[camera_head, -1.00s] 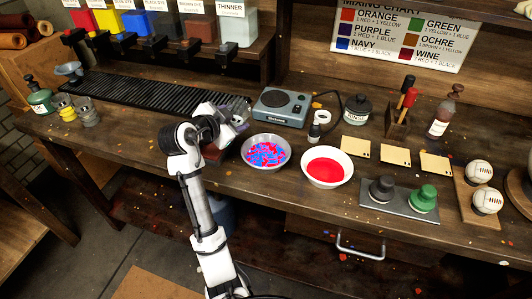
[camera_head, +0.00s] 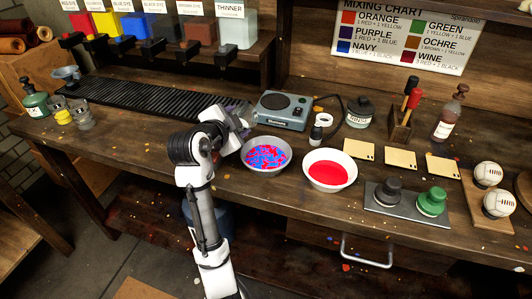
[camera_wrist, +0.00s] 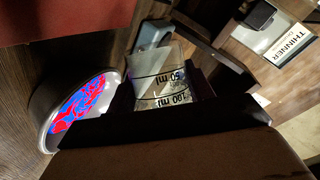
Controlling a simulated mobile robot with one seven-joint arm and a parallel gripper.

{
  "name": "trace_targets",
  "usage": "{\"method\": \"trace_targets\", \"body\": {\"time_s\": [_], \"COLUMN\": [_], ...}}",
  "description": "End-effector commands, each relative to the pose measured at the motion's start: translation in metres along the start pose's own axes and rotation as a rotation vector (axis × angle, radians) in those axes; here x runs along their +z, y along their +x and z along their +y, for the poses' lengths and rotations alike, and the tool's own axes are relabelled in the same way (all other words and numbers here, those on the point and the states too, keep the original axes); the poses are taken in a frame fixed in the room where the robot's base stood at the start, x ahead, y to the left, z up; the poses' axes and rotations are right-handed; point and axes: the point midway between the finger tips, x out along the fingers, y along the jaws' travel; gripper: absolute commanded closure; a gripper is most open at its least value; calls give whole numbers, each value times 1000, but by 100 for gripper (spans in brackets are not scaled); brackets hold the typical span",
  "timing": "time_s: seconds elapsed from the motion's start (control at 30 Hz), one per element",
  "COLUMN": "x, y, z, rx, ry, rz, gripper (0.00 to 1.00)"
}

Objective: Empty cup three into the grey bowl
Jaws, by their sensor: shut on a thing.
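My gripper (camera_wrist: 165,92) is shut on a clear measuring cup (camera_wrist: 158,62) with black 50 ml and 100 ml marks. The cup looks clear inside, and I cannot tell whether it still holds liquid. No number shows on it. In the head view my gripper (camera_head: 238,118) is just left of and behind the grey bowl (camera_head: 246,160), and my wrist hides most of the cup. The bowl holds mixed red and blue paint. It also shows at the left of the wrist view (camera_wrist: 46,138), apart from the cup.
A white bowl (camera_head: 350,178) of red paint stands right of the grey bowl. A scale (camera_head: 283,110) is behind. Several small cups (camera_head: 80,116) stand at the far left. A black ribbed mat (camera_head: 150,103) runs under the dispensers.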

Motion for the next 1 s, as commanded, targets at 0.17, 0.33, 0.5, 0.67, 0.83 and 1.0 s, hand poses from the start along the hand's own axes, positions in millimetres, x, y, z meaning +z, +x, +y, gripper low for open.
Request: {"method": "trace_targets", "body": {"time_s": [0.17, 0.33, 0.5, 0.67, 0.83, 1.0], "x": [0, 0, 0, 0, -1, -1], "y": [0, 0, 0, 0, 0, -1], "z": [0, 0, -1, -1, -2, -2], "rx": [-10, -19, -27, -35, -44, -53], "ry": [23, 44, 65, 86, 106, 127], "rz": [-2, -6, -9, -12, -15, -17], "gripper": [71, 71, 71, 71, 71, 71]}}
